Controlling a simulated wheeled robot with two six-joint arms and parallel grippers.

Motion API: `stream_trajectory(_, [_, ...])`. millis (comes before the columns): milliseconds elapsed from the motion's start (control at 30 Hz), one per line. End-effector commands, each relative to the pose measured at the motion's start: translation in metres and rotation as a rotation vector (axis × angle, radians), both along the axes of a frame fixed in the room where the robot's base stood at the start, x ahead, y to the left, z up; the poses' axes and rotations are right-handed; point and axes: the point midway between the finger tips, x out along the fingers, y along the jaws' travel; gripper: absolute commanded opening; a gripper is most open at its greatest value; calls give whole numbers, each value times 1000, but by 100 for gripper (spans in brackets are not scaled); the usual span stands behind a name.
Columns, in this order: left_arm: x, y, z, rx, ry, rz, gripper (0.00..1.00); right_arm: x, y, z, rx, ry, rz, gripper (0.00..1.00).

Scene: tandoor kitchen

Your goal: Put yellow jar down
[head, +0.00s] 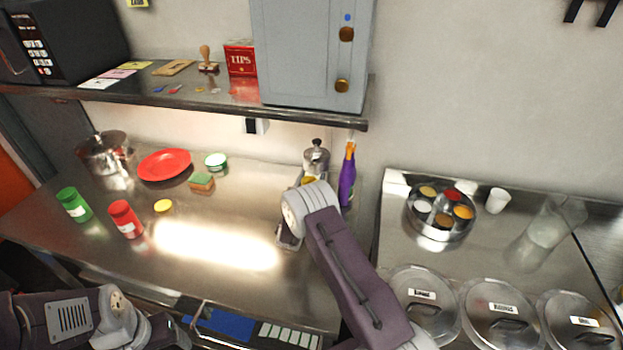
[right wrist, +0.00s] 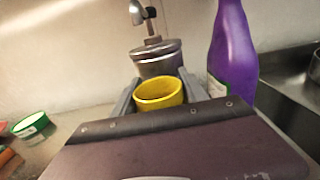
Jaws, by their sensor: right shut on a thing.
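The yellow jar (right wrist: 158,96) is open-topped and upright between the fingers of my right gripper (right wrist: 160,88), which is shut on it. In the head view only a sliver of the yellow jar (head: 308,180) shows past my right wrist. Its base is hidden, so I cannot tell whether it touches the counter (head: 130,255). A yellow lid (head: 163,206) lies on the counter. My left arm shows at the lower left of the head view, but its fingers are not clear.
A metal pot-like dispenser (right wrist: 158,58) stands just behind the jar, and a purple bottle (right wrist: 232,55) stands close on the right. Green (head: 74,205) and red (head: 125,219) jars, a sponge (head: 201,182) and a red plate (head: 164,165) are left. The counter's middle is clear.

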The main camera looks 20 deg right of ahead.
Motion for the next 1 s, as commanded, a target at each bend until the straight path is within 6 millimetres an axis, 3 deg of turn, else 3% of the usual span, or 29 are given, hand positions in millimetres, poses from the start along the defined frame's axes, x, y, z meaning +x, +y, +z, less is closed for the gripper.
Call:
stream_trajectory(33, [0, 0, -4, 0, 0, 0, 73, 0, 0, -3, -1, -1, 0, 0])
stream_trajectory(67, [0, 0, -4, 0, 0, 0, 73, 0, 0, -3, 0, 0, 0, 54])
stream_trajectory(133, [0, 0, -2, 0, 0, 0, 73, 0, 0, -2, 0, 0, 0, 73])
stream_trajectory(533, [0, 0, 1, 0, 0, 0, 73, -2, 2, 1, 0, 1, 1, 73])
stream_trajectory(1000, [0, 0, -14, 0, 0, 0, 73, -80, 62, -1, 0, 2, 4, 73])
